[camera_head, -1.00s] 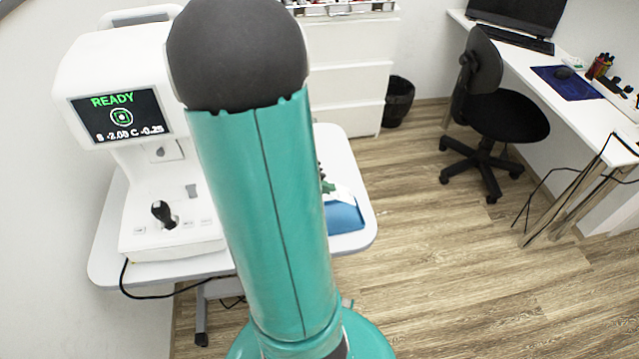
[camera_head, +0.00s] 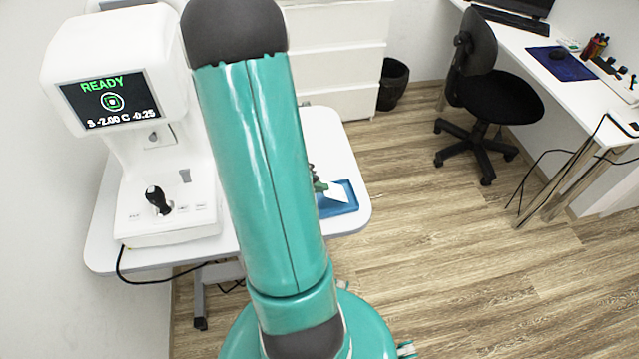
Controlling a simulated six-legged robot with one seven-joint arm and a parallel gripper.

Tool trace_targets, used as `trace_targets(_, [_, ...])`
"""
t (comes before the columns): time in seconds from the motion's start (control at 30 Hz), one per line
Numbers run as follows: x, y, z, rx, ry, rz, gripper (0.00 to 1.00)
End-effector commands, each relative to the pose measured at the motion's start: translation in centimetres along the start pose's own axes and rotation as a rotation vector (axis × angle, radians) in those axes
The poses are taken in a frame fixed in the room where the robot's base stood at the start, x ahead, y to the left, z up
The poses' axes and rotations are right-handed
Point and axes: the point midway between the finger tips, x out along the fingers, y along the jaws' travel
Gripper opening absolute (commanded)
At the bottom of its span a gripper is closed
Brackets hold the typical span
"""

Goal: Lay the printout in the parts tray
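The parts tray (camera_head: 342,210) is blue and lies on the right end of the white table, partly hidden behind my teal arm. A small white piece that looks like the printout (camera_head: 337,193) shows over the tray, beside my gripper. I cannot tell whether it rests on the tray floor or hangs just above it. My gripper (camera_head: 320,186) shows only as a small green and dark part at the arm's right edge, at the tray. Its fingers are too small and too hidden to show whether they hold the white piece.
A white eye-test machine (camera_head: 130,62) with a lit READY screen and black joystick stands on the left of the white table (camera_head: 322,128). A black bin (camera_head: 392,84), white drawers (camera_head: 335,62), office chair (camera_head: 485,100) and desk (camera_head: 600,105) stand beyond.

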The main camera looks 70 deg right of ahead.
Motion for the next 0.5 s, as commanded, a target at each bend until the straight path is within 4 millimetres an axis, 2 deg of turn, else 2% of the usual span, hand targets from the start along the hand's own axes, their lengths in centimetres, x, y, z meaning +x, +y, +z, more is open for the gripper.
trace_targets(0.2, [0.02, 0.0, 0.01, 0.0, 0.0, 0.0, 0.0])
trace_targets(0.33, [0.02, 0.01, 0.02, 0.0, 0.0, 0.0, 0.26])
trace_targets(0.5, [0.02, 0.02, 0.02, 0.0, 0.0, 0.0, 0.26])
